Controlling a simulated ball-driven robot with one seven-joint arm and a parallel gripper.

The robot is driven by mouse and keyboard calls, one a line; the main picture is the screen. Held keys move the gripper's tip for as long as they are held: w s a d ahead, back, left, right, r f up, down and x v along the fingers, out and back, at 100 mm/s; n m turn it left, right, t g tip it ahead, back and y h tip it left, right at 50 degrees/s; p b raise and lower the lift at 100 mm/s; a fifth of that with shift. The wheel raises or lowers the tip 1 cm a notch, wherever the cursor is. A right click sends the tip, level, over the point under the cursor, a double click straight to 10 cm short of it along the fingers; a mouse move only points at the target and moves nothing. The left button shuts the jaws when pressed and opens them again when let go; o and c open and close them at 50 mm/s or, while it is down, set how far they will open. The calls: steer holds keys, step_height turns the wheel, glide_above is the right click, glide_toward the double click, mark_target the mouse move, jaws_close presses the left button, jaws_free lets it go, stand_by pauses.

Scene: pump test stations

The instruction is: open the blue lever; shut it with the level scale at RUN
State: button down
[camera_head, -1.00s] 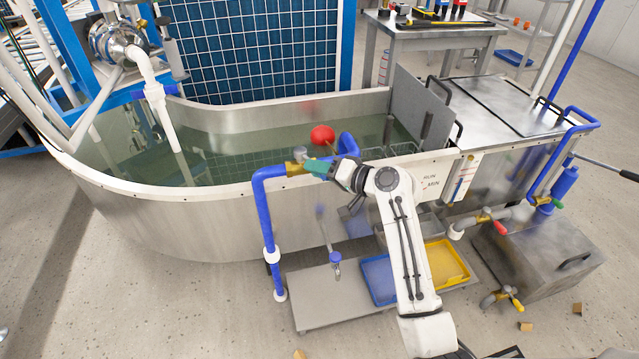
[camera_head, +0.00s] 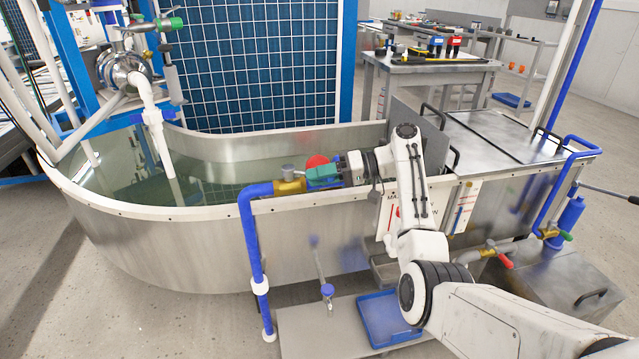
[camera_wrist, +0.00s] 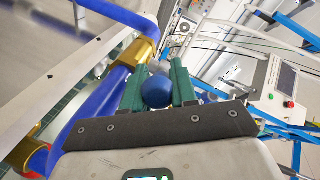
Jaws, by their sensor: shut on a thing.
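The blue lever's round knob (camera_wrist: 158,92) sits between the green fingertips of my gripper (camera_wrist: 158,88) in the wrist view. My gripper is shut on it. The brass valve body (camera_wrist: 138,53) is just beyond the knob. In the head view, my gripper (camera_head: 322,173) reaches left to the brass valve (camera_head: 289,187) at the top of the blue pipe, on the tank's front rim. The lever is mostly hidden there by the fingers. The level-scale plate (camera_head: 388,212) on the tank front shows "MAX" and red marks; my arm covers part, and RUN is not readable.
A red float ball (camera_head: 317,161) shows behind my gripper, over the tank (camera_head: 170,232). A blue pipe (camera_head: 250,240) runs down the tank front. Floor at the left is clear.

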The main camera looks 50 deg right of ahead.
steer(key=shift+w, duration=0.1)
stand_by(0.4)
steer(key=c, duration=1)
jaws_free()
steer(key=shift+o, duration=0.2)
steer(key=shift+d, duration=0.1)
steer(key=p+v, duration=0.1)
steer(key=v, duration=0.9)
steer(key=shift+d+p, duration=0.3)
steer(key=shift+r, duration=0.1)
